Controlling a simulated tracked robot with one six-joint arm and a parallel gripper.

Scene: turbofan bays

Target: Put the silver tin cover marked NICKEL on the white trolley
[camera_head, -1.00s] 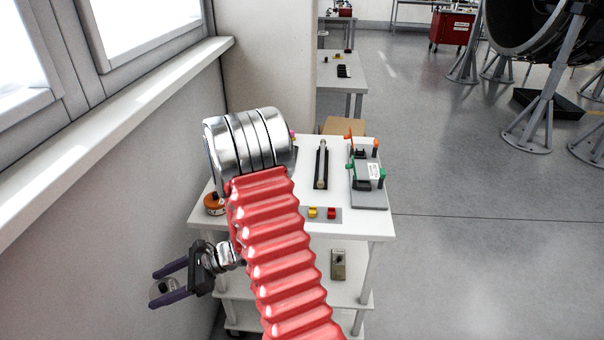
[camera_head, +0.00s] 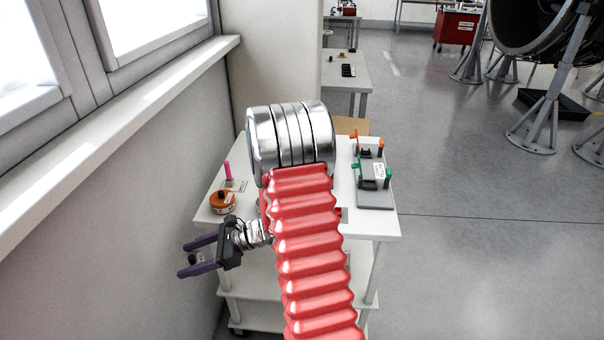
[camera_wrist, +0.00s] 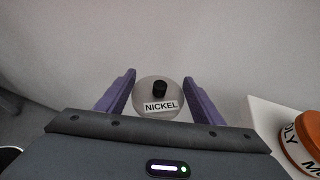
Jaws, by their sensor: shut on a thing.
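The silver tin cover marked NICKEL (camera_wrist: 158,97) is round, with a black knob on top. My gripper (camera_wrist: 158,95) has purple fingers shut on the cover, one on each side. In the head view my gripper (camera_head: 192,258) points left, and the cover between its fingers is small and partly hidden. The white trolley (camera_head: 384,224) stands to the right of my gripper. The cover is out beyond the trolley's left edge, between it and the wall. In the wrist view a corner of the trolley (camera_wrist: 262,112) shows at the right.
An orange tin (camera_head: 222,204) sits near the trolley's left edge, close to my gripper. A pink upright piece (camera_head: 228,171) stands behind it. A grey fixture (camera_head: 375,198) with green and orange handles is at the right. My arm hides the middle of the top.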

